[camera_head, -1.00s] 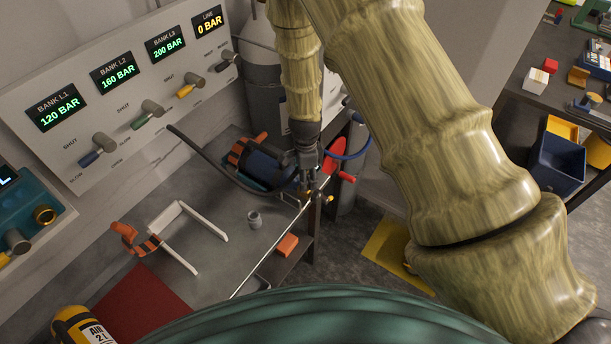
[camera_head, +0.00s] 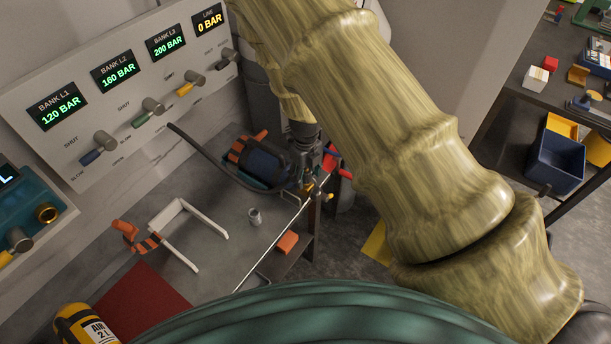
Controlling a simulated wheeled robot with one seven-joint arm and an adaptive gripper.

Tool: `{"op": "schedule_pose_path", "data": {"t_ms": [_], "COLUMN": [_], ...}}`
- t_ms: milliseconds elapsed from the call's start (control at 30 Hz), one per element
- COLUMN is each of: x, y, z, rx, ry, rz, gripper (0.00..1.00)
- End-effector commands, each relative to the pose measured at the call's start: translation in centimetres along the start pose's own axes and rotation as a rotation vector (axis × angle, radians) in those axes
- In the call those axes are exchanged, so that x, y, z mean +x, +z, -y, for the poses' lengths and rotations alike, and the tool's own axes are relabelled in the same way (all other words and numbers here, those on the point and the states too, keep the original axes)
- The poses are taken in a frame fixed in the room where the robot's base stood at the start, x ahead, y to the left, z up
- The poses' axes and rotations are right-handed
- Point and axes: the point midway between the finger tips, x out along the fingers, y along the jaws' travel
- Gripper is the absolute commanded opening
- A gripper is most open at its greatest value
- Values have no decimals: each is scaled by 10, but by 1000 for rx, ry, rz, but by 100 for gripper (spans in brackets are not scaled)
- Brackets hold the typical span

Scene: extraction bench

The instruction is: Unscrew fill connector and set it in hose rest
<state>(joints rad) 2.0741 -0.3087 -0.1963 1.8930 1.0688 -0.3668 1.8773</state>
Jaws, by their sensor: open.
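My gripper (camera_head: 304,156) is at the right end of a dark blue cylinder with orange bands (camera_head: 262,164), pointing down over its valve. The fingers are small and dark and partly covered by my arm; they look apart. A black fill hose (camera_head: 205,150) runs from the panel and curves down to the valve end of the cylinder. The fill connector at the hose end is hard to make out among the dark valve parts beside my fingers. A small grey cup-like holder (camera_head: 255,216) stands on the bench; I cannot tell whether it is the hose rest.
The gauge panel (camera_head: 125,105) with knobs stands at the back left. A red handle (camera_head: 338,173) sticks out near the valve.

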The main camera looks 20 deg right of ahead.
Motion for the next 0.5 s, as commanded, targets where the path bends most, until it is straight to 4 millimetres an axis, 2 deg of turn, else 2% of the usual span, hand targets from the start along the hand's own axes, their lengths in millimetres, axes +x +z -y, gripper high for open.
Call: {"op": "schedule_pose_path", "data": {"t_ms": [133, 400, 500], "x": [0, 0, 0], "y": [0, 0, 0], "z": [0, 0, 0], "rx": [-2, -3, -10], "ry": [0, 0, 0], "rz": [0, 0, 0], "gripper": [54, 4, 2]}}
